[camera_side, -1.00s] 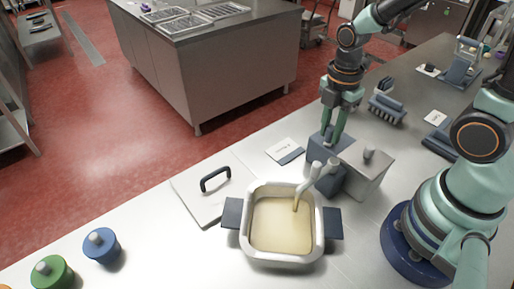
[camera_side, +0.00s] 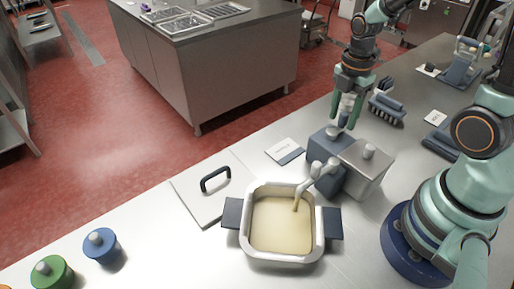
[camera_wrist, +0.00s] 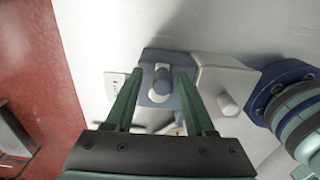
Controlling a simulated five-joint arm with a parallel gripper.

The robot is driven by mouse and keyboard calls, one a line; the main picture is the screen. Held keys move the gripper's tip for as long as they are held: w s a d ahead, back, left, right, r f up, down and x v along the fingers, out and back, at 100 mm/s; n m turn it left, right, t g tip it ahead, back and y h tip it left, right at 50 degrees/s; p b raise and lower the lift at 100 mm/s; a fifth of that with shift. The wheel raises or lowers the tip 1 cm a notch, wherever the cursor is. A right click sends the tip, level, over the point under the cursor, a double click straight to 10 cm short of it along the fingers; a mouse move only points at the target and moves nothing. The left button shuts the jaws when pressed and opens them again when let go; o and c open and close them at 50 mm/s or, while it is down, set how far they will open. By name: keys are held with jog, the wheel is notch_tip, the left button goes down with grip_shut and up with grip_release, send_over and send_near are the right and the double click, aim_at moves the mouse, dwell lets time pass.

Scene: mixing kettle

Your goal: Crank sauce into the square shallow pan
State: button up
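The square shallow pan (camera_side: 316,222) has pale walls and two dark side handles, and holds cream-coloured sauce (camera_side: 281,226). A pale spout (camera_side: 322,173) reaches over it from the dispenser, with its end at the sauce. The dispenser has a blue-grey box (camera_side: 321,149) with a grey knob (camera_side: 334,132), beside a light grey box (camera_side: 368,172) with its own knob. My gripper (camera_side: 348,112) is open and empty just above the blue-grey box. In the wrist view my fingers (camera_wrist: 160,76) stand apart on either side of the grey knob (camera_wrist: 160,84).
A flat lid (camera_side: 200,201) with a black handle lies left of the pan. A small label card (camera_side: 284,150) lies behind it. Blue (camera_side: 101,249) and green (camera_side: 52,274) jars stand at front left. A dark brush-like block (camera_side: 387,108) sits right of my gripper.

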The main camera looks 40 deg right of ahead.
jog(key=shift+a+r, duration=0.1)
jog(key=shift+r, duration=3.4)
